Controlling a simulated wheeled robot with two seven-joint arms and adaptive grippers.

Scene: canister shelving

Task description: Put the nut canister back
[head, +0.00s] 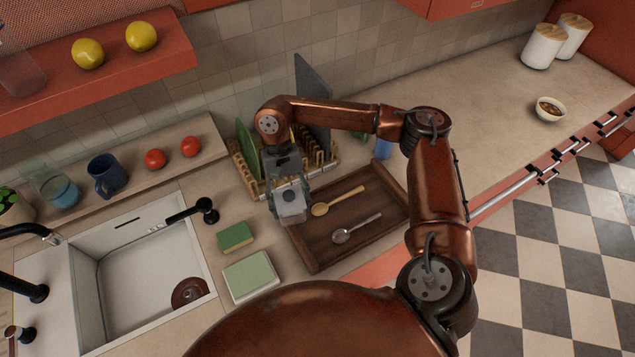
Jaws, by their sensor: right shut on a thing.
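My right gripper (289,201) is above the left edge of the wooden tray (312,258), with its arm reaching in from the right. It is shut on a small pale, box-like thing (292,208), partly hidden by the fingers. I cannot tell from its looks whether this is the nut canister. Two white canisters with wooden lids, one in front (541,48) and one behind (571,36), stand at the far right of the counter. My left gripper is not in view.
A dish rack (317,158) with plates stands behind the gripper. The tray holds two spoons. A sink (150,265), green sponge (235,236) and a pale green block (250,277) are left. A small bowl (550,108) sits right. The counter between rack and bowl is mostly clear.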

